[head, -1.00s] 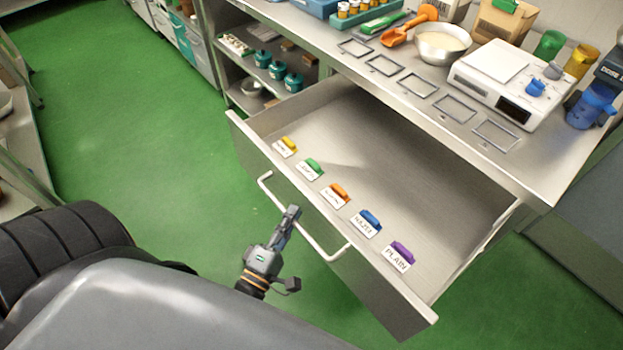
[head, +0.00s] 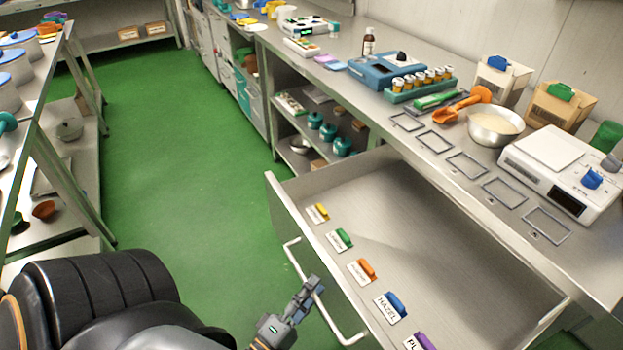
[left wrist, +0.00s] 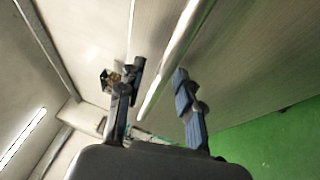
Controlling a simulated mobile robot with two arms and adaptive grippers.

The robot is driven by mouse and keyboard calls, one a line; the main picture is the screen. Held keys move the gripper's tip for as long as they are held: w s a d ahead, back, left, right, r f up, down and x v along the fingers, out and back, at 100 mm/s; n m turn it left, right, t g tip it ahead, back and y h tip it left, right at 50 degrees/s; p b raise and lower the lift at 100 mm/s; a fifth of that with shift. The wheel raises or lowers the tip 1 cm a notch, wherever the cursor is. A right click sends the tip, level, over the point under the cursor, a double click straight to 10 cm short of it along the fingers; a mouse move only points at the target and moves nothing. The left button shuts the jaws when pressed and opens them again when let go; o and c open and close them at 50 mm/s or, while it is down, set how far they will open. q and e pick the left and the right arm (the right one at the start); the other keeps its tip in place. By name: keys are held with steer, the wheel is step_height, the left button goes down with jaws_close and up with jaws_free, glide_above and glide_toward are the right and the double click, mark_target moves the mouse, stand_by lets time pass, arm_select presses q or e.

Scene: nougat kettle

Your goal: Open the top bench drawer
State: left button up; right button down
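The top bench drawer (head: 440,240) is pulled far out from under the steel bench top in the head view. Its front has a pale bar handle (head: 293,262). My left gripper (head: 312,285) is at the middle of this handle, pointing at the drawer front. In the left wrist view the handle bar (left wrist: 172,55) runs between the two fingertips (left wrist: 160,72). The fingers stand apart, with a gap beside the bar, so the gripper looks open around it. My right gripper is not in view.
Labelled coloured clips, including a blue one (head: 391,306), sit along the drawer's inner front edge. The bench holds a scale (head: 545,165), a bowl (head: 495,125) and an orange scoop (head: 462,105). A rack (head: 50,140) stands left; the green floor (head: 180,150) between is clear.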

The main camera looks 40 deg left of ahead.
arm_select(q)
steer(key=s+f, duration=0.2)
steer(key=s, duration=1)
steer(key=shift+d, duration=0.3)
steer(key=shift+w+f, duration=0.1)
